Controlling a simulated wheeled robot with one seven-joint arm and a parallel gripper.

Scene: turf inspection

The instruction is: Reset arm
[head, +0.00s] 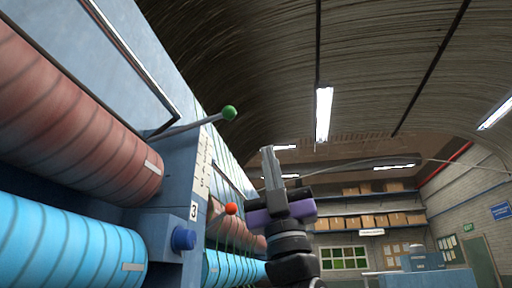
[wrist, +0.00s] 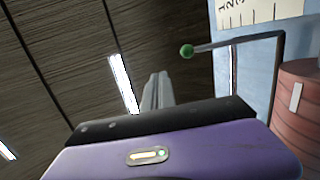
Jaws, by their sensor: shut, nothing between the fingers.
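My gripper (head: 268,150) points upward in the head view, right of the blue machine (head: 172,232). Its fingers are together with nothing between them. In the wrist view the shut fingers (wrist: 155,80) rise behind the purple and black gripper body, against the ceiling. The gripper is apart from the machine. A lever with a green knob (head: 229,113) sticks out from the machine, up and left of the gripper in the head view. The green knob (wrist: 187,51) also shows in the wrist view, right of the fingers.
Red rollers (head: 70,120) and blue rollers (head: 60,240) fill the left. Shelves with boxes (head: 375,221) stand far behind. Space above and right of the gripper looks open.

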